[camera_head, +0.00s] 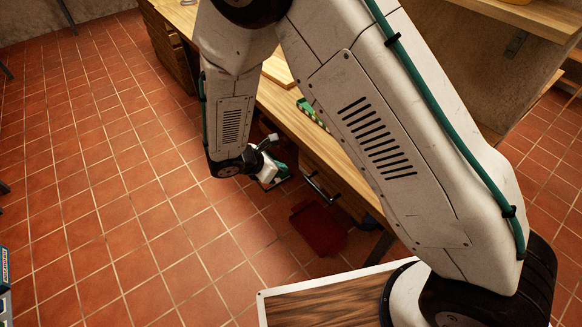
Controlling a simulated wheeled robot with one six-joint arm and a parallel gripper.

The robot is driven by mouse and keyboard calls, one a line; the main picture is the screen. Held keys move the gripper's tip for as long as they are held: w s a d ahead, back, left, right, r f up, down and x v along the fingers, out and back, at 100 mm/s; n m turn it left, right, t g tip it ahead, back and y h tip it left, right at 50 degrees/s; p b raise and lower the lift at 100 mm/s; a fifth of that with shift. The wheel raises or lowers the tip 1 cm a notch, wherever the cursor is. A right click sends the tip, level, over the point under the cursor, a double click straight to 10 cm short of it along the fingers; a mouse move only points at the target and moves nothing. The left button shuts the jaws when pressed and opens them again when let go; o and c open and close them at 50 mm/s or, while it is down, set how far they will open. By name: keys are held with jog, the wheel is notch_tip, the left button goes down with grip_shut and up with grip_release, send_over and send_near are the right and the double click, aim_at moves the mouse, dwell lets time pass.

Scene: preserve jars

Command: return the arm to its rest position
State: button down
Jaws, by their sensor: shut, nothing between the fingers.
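My arm fills the middle and right of the head view, white with a green cable, bent down at the elbow. My gripper (281,179) hangs at the end of the forearm, small and partly hidden by the wrist. It is shut and empty, in front of the wooden workbench and above the tiled floor. The workbench (280,103) runs diagonally behind my arm, which hides much of its top.
A green object (311,113) lies on the workbench. A dark handle (321,188) sits on the bench front near my gripper. A red item (318,229) is below the bench. A wooden shelf (535,15) is at upper right. The tiled floor (110,180) at left is clear.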

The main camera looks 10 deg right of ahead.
jog(key=shift+v, duration=2)
jog(key=shift+r, duration=0.1)
jog(key=s+d+r+m+g+y, duration=0.1)
jog(key=s+d+r+m+y, duration=0.1)
jog(key=s+d+r+m, duration=0.5)
jog(key=s+d+r+m+y, duration=0.3)
jog(key=s+d+r+m, duration=0.4)
jog(key=s+r, duration=0.3)
jog(key=s+d+r+m+g+y, duration=0.1)
jog(key=s+d+r+m+y, duration=0.2)
jog(key=s+d+r+m, duration=0.4)
notch_tip(320, 180, up, 7)
jog(key=shift+s+d+m+g, duration=0.3)
jog(key=shift+s+m, duration=0.35)
jog(key=shift+m, duration=0.45)
